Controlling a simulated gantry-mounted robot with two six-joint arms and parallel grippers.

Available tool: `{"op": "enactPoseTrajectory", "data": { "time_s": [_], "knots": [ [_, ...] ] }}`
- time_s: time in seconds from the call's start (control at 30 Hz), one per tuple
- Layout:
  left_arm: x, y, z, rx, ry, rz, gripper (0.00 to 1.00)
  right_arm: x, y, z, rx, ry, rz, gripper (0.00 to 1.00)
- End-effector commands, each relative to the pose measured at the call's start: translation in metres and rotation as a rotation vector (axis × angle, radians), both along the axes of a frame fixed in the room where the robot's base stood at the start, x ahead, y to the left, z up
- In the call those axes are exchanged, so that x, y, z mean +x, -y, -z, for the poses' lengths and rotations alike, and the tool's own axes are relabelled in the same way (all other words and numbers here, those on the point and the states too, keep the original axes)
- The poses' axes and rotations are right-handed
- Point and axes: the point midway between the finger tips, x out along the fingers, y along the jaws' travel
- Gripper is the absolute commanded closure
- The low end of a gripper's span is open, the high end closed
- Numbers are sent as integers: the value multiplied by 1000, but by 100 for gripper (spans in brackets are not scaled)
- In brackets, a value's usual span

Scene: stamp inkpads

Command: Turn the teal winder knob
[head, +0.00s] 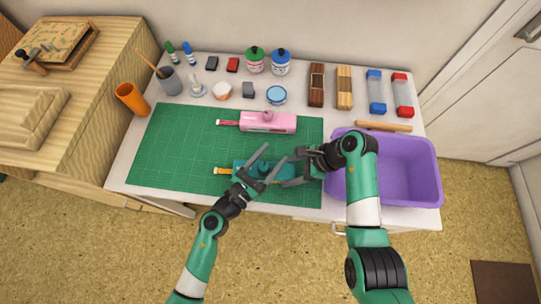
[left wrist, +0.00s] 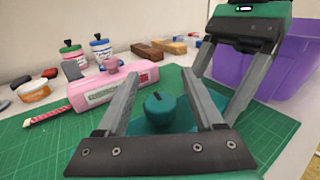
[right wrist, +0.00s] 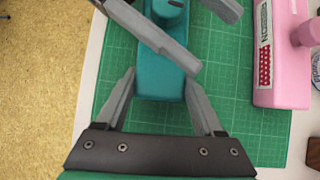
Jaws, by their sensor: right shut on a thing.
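The teal winder (head: 240,164) lies on the green cutting mat (head: 172,155), with a yellowish tape end at its left. Its round teal knob (left wrist: 160,110), with a dark mark on top, stands upright on the body. My left gripper (left wrist: 158,76) is open, its fingers on either side of the knob with visible gaps. The knob also shows at the top of the right wrist view (right wrist: 168,12). My right gripper (right wrist: 160,80) is shut on the near end of the teal winder body, one finger along each side. In the head view both grippers partly cover the winder.
A pink winder (head: 267,121) lies just behind the teal one on the mat. A purple bin (head: 420,195) stands at the right, close to my right gripper. Ink bottles, stamps and boxes line the back. The mat's left part is clear.

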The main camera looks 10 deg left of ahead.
Motion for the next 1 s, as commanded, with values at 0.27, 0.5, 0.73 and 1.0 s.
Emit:
{"op": "enactPoseTrajectory", "data": {
  "time_s": [0.27,0.5,0.73,1.0],
  "knots": [
    [0,0,0,0,0,0,32,0,0,0,-1,0,1,79],
    [-9,-6,1,0,-1,-1,32,0,0,0,-1,0,1,79],
    [-54,-33,2,0,-4,-4,32,0,0,0,0,0,1,79],
    [-97,-59,1,1,-2,-3,32,0,0,0,0,0,1,79]
  ]
}}
